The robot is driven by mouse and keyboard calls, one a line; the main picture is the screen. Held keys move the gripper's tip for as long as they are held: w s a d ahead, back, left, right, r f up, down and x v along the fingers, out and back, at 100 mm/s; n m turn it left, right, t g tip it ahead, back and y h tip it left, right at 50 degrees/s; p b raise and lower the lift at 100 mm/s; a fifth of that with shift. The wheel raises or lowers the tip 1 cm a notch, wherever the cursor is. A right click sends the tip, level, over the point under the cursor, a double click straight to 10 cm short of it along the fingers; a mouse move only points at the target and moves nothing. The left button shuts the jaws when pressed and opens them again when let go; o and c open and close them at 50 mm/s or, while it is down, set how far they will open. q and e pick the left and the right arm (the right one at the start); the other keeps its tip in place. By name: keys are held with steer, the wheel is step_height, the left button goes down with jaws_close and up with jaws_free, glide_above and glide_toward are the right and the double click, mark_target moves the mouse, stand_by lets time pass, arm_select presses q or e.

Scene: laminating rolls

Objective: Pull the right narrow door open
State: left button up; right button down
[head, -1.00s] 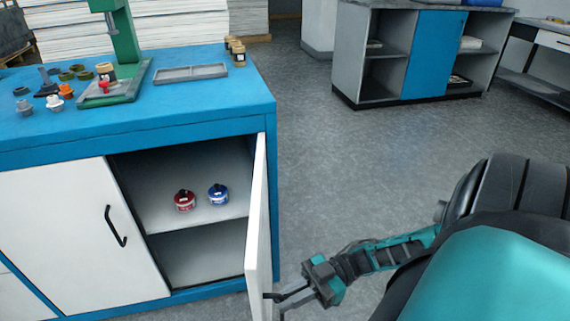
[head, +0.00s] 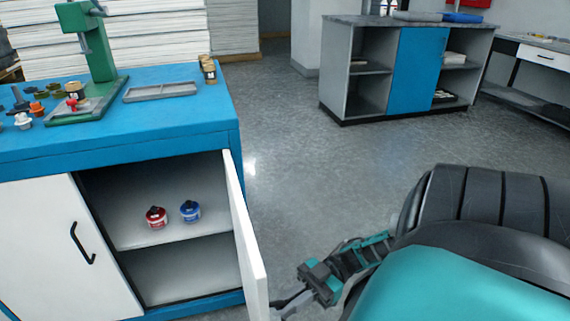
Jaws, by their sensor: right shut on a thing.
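The right narrow door (head: 243,238) of the blue-topped cabinet is white and stands swung open toward me, hinged at the cabinet's right side. My right gripper (head: 288,303) is at the door's outer side near its free edge, low in the head view. It is shut on the door's handle, which is mostly hidden by the fingers and the frame's lower edge. Inside the open compartment, a red-labelled pot (head: 156,217) and a blue-labelled pot (head: 190,211) stand on the middle shelf. My left gripper is out of view.
A closed white door (head: 60,250) with a black handle is left of the opening. The blue worktop (head: 180,118) bears a green press (head: 96,60), a grey tray (head: 160,91) and small parts. Grey floor right of the door is clear up to another cabinet (head: 415,70).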

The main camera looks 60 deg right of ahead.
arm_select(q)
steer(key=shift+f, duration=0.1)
arm_select(e)
steer(key=shift+w+d+r, duration=0.1)
steer(key=shift+w+d, duration=0.25)
steer(key=shift+d, duration=0.05)
steer(key=c, duration=1.5)
jaws_free()
steer(key=shift+o, duration=1.4)
steer(key=shift+s+a, duration=0.1)
steer(key=shift+a, duration=0.05)
arm_select(q)
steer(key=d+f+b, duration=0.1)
steer(key=b, duration=0.2)
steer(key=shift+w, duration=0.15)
arm_select(e)
steer(key=v, duration=1.3)
steer(key=shift+s, duration=0.1)
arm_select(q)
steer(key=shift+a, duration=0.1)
arm_select(e)
steer(key=shift+a, duration=0.1)
